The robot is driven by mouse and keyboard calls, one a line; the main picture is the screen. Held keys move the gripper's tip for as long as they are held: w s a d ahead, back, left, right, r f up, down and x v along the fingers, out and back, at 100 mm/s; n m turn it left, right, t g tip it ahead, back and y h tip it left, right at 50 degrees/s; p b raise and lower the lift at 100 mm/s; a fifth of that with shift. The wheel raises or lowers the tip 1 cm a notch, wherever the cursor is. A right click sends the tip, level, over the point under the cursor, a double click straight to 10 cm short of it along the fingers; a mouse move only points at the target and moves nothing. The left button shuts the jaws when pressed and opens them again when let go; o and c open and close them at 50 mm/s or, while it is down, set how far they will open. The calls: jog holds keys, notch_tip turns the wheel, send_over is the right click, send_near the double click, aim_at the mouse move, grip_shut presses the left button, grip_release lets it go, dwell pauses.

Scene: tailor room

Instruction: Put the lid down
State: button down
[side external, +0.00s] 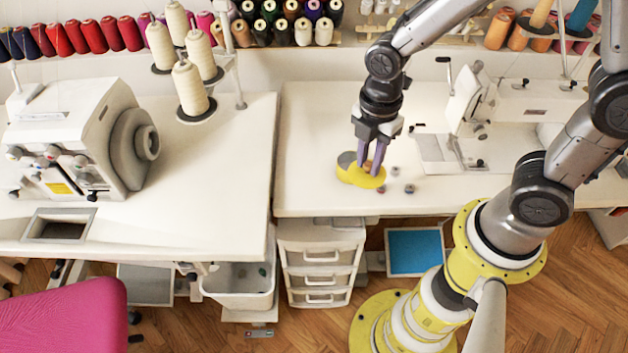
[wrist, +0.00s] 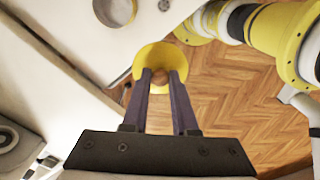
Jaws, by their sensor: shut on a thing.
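My gripper (side external: 374,168) points down over the right table near its front edge. In the wrist view its two purple-grey fingers (wrist: 160,82) are shut on the brown knob of a yellow round lid (wrist: 146,57). The lid also shows in the side view (side external: 372,181), below the fingertips. An open round pot with a grey inside (wrist: 115,10) stands on the table. In the side view the pot (side external: 346,159) is just behind and left of the lid, which partly hides it. I cannot tell from these views whether the lid touches the pot or the table.
Several small grey pieces (side external: 395,171) lie right of the lid on the white table (side external: 310,160). A white sewing machine (side external: 470,100) stands at the table's back right. The table left of the pot is clear. A drawer unit (side external: 319,262) stands below the front edge.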

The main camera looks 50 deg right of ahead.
jog(key=w+a+f, duration=0.1)
jog(key=w+f, duration=0.2)
jog(key=w, duration=0.1)
jog(key=w+a+f, duration=0.1)
jog(key=w+f, duration=0.2)
jog(key=w, duration=0.1)
jog(key=w+a+f, duration=0.1)
jog(key=w+f, duration=0.2)
jog(key=w, duration=0.1)
jog(key=shift+f, duration=1.65)
jog(key=shift+f, duration=0.1)
jog(key=c, duration=0.7)
grip_release()
